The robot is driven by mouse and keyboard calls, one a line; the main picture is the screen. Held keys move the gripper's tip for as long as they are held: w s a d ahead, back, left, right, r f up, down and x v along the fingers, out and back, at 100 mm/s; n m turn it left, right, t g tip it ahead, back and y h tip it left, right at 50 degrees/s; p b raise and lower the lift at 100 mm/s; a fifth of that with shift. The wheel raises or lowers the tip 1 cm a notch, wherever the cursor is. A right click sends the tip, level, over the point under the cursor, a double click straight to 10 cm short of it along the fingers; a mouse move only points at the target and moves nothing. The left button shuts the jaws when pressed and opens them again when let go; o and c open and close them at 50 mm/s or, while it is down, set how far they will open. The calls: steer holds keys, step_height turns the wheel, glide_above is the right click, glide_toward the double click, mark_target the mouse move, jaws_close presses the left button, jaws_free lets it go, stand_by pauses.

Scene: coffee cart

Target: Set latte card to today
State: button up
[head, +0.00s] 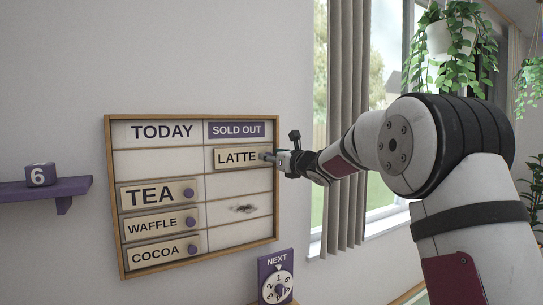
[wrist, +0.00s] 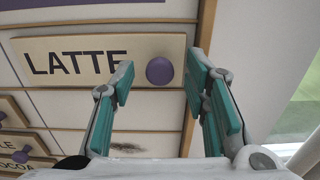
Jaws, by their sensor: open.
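The latte card (head: 236,157) sits in the top row of the board's right column, under the purple SOLD OUT heading (head: 237,130). In the wrist view the latte card (wrist: 60,59) has a round purple knob (wrist: 160,71) at its right end. My gripper (head: 273,157) is at the card's right end in the head view and hides its knob there. In the wrist view my gripper (wrist: 163,72) is open, with teal-padded fingers to either side of and below the knob. I cannot tell whether they touch it. The TODAY heading (head: 162,131) tops the left column, with an empty row below it.
Tea (head: 152,197), waffle (head: 153,226) and cocoa (head: 152,253) cards fill the lower left rows. A dark smudge (head: 243,208) marks the right column. A NEXT dial (head: 277,284) is below right; a purple shelf (head: 45,190) with a 6 block is at left. A curtain (head: 346,130) hangs right.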

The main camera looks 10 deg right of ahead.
steer(key=shift+w+a, duration=0.15)
steer(key=shift+w, duration=0.35)
jaws_close()
